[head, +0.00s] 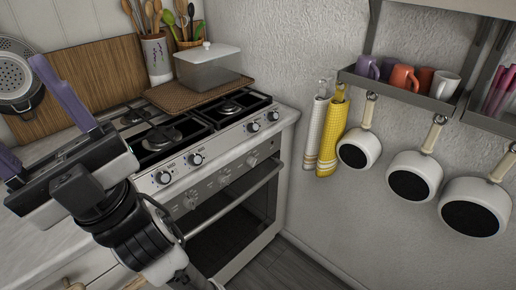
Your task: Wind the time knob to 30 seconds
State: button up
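The stove (238,190) stands left of centre in the head view. Its oven front has a row of knobs: a left knob (191,200), a middle knob (224,178) and a right knob (252,160). More small knobs (195,159) sit along the cooktop's front edge. The labels are too small to read, so I cannot tell which is the time knob or where it points. My gripper (24,108) is at the far left with its two purple fingers wide apart and nothing visible between them. It is apart from the knobs and points away from them.
An oven door handle (232,200) crosses below the knobs. Towels (330,135), pans (414,177) and a mug shelf (405,92) are on the right wall. The floor (280,268) before the oven looks clear.

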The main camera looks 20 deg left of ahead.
aim_at(189, 202)
jog(key=u, duration=1)
